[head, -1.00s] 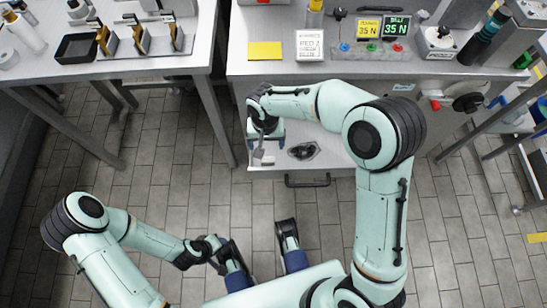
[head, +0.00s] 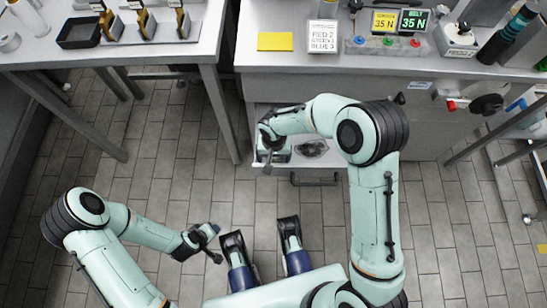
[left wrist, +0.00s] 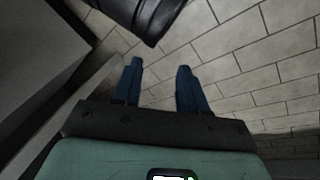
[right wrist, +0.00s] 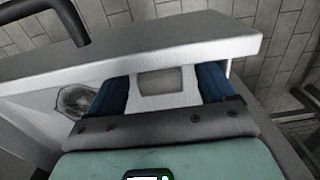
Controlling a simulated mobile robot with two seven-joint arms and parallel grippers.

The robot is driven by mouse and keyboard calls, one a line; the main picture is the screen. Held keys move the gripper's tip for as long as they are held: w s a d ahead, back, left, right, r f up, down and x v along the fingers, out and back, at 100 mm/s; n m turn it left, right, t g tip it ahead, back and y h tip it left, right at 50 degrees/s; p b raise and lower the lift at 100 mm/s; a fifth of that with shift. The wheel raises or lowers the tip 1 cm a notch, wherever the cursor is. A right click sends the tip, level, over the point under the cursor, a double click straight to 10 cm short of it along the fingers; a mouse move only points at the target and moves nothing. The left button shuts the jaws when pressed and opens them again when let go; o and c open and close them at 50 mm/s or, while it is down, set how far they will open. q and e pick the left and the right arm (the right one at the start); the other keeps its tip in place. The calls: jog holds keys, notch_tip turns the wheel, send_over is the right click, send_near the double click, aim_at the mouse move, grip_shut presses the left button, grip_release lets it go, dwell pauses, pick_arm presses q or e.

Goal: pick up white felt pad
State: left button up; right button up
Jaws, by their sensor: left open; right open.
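My right gripper (head: 270,163) is at the left part of an open drawer (head: 325,178) below the right-hand counter. In the right wrist view my right gripper (right wrist: 160,88) is open, with its blue fingers apart, pointing into the drawer behind its pale front panel. A pale piece with a greyish rectangular patch (right wrist: 160,80) shows between the fingers. It may be the white felt pad, but I cannot tell whether the fingers touch it. My left gripper (head: 211,242) is open and empty above the floor; its fingers (left wrist: 158,85) show apart in the left wrist view.
A dark, roundish item (head: 313,148) lies in the drawer right of my gripper; it also shows in the right wrist view (right wrist: 75,100). The drawer handle (head: 314,181) juts out in front. A yellow pad (head: 275,41) and a white labelled block (head: 322,37) sit on the counter above.

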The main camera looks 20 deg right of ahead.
jog(key=shift+r, duration=0.1)
jog(key=c, duration=1.1)
